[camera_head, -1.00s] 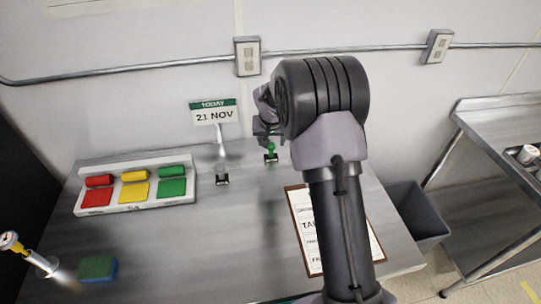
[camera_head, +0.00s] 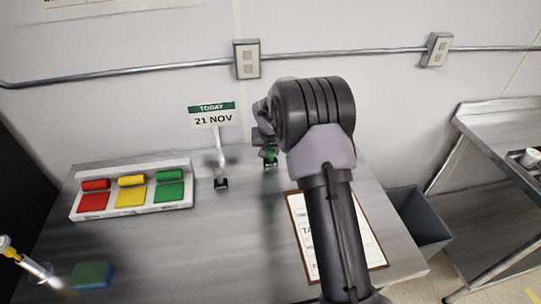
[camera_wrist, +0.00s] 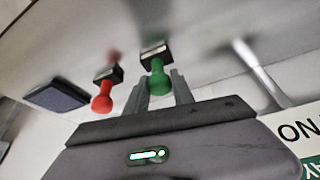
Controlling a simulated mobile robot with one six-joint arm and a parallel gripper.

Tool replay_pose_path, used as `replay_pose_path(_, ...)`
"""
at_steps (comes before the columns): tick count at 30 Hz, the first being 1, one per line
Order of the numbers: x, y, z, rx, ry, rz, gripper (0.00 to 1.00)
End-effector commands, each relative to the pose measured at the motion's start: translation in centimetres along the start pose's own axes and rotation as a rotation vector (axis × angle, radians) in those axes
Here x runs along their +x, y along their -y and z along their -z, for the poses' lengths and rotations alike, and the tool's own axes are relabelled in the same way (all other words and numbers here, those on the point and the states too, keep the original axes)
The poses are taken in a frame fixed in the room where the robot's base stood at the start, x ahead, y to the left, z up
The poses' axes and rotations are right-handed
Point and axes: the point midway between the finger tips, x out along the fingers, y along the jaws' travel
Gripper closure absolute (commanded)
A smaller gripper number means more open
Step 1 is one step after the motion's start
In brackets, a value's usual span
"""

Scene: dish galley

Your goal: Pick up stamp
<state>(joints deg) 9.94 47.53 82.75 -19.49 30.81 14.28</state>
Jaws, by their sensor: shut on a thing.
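My gripper (camera_wrist: 160,97) is shut on the green stamp (camera_wrist: 157,80) in the wrist view, with one finger on each side of its rounded green handle. The stamp's black block shows beyond the fingertips. In the head view the green stamp (camera_head: 270,155) is at the back of the steel table, partly covered by my gripper (camera_head: 265,142). I cannot tell whether it touches the table. A red stamp (camera_wrist: 103,95) with a black block stands beside it in the wrist view. My arm hides the red stamp in the head view.
A tray of red, yellow and green pads (camera_head: 131,207) is further left. A clipboard (camera_head: 377,255) lies under my arm. A sponge (camera_head: 91,275) is front left.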

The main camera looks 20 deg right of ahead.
Motion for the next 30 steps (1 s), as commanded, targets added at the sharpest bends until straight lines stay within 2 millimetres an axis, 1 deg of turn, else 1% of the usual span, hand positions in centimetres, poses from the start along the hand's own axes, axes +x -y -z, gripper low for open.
replay_pose_path(5,-0.7,0.0,0.3,0.0,0.0,0.0,1.0)
replay_pose_path(11,-3.3,0.0,1.5,0.001,-0.001,0.0,1.0)
replay_pose_path(12,-3.7,0.1,1.4,-0.001,0.0,0.0,1.0)
replay_pose_path(17,-5.1,1.3,-1.7,-0.003,0.001,0.0,1.0)
replay_pose_path(24,-8.4,3.6,-7.6,-0.005,0.0,0.002,1.0)
replay_pose_path(27,-9.5,4.4,-9.7,-0.004,0.0,0.002,1.0)
replay_pose_path(30,-10.2,4.9,-11.0,-0.003,-0.001,0.001,1.0)
